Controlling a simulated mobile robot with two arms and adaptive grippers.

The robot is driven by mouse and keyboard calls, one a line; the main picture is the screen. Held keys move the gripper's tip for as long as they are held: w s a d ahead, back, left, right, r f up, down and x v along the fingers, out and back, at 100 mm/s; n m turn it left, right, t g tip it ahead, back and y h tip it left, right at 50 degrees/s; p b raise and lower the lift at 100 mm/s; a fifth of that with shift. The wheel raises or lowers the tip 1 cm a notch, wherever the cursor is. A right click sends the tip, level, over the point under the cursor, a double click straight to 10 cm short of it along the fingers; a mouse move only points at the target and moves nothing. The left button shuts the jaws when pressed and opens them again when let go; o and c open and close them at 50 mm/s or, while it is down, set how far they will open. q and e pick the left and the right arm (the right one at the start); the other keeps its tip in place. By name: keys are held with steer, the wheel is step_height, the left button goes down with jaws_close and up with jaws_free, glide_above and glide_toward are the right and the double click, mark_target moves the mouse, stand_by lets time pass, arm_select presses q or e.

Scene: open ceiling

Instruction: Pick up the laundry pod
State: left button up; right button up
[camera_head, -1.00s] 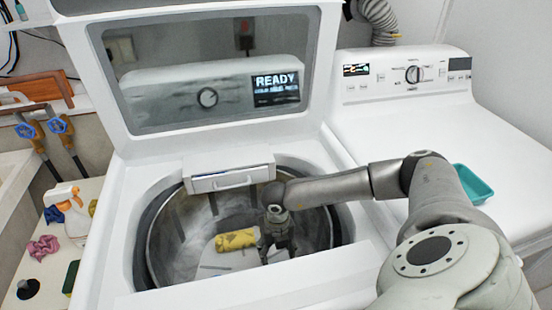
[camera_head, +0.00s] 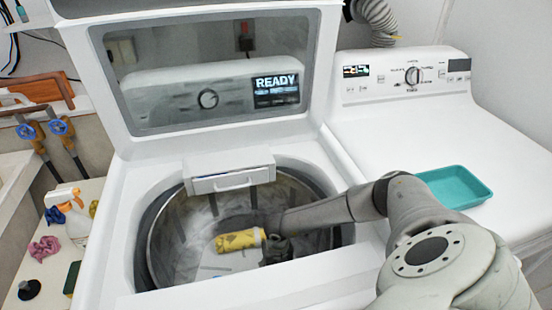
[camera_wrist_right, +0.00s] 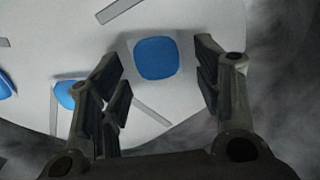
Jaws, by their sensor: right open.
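In the right wrist view a laundry pod (camera_wrist_right: 157,58), a blue cushion on a whitish square, lies on the pale drum floor. My right gripper (camera_wrist_right: 160,78) is open, with one finger to the left of this pod and one to the right; I cannot tell how far above the floor the tips are. Another blue pod (camera_wrist_right: 70,93) lies partly behind the left finger, and a third blue piece (camera_wrist_right: 5,86) is cut off at the left edge. In the head view my right gripper (camera_head: 276,252) is low inside the washer drum, its fingertips hard to make out. My left gripper is not in view.
A yellow cylinder (camera_head: 240,240) lies in the drum just left of my right gripper. The drum wall (camera_head: 160,250) and washer rim (camera_head: 122,262) surround it, with the lid (camera_head: 85,70) raised behind. A teal tray (camera_head: 455,186) sits on the machine at right.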

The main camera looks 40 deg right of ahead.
steer(key=shift+c, duration=0.3)
steer(key=c, duration=0.8)
steer(key=shift+c, duration=0.2)
